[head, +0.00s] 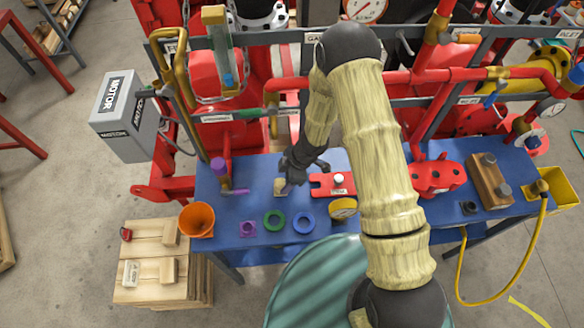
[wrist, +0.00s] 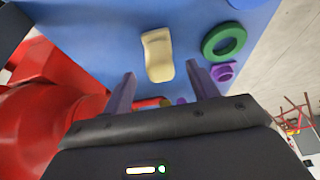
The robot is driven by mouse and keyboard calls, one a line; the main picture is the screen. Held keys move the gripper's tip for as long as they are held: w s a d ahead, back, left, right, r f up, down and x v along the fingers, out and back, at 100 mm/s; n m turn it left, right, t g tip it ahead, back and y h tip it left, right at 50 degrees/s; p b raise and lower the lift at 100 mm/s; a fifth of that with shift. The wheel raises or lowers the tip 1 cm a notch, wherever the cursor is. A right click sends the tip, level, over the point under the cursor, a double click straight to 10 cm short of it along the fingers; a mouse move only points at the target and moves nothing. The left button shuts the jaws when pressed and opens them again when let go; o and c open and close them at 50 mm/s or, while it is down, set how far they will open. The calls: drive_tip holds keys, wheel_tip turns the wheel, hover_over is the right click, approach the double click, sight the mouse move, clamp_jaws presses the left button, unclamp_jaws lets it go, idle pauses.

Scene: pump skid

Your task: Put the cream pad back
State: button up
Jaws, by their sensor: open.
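The cream pad (wrist: 158,55) lies flat on the blue table top in the wrist view, between and just beyond my fingertips. In the head view the cream pad (head: 279,187) is partly hidden by my gripper (head: 288,182). My gripper (wrist: 162,84) is open, with its two purple-grey fingers apart and nothing between them. A small labelled card also lies there.
Red pipework stands behind.

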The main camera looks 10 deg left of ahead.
drive_tip(key=v, duration=0.6)
drive_tip(key=shift+r, duration=0.25)
drive_tip(key=shift+d, duration=0.1)
drive_tip(key=w+d+r+m+t+h, duration=0.2)
drive_tip(key=w+d+r+m+t, duration=0.1)
drive_tip(key=d+r+m, duration=0.3)
drive_tip(key=w+d+r+m+t+h, duration=0.15)
drive_tip(key=d+r+m, duration=0.25)
drive_tip(key=d+r, duration=0.45)
drive_tip(key=s+d+r+m, duration=0.7)
drive_tip(key=s+m, duration=0.3)
drive_tip(key=s, duration=0.2)
drive_tip(key=shift+s+r+m+g+h, duration=0.15)
drive_tip(key=shift+r+m+g+h, duration=0.25)
drive_tip(key=shift+r, duration=0.3)
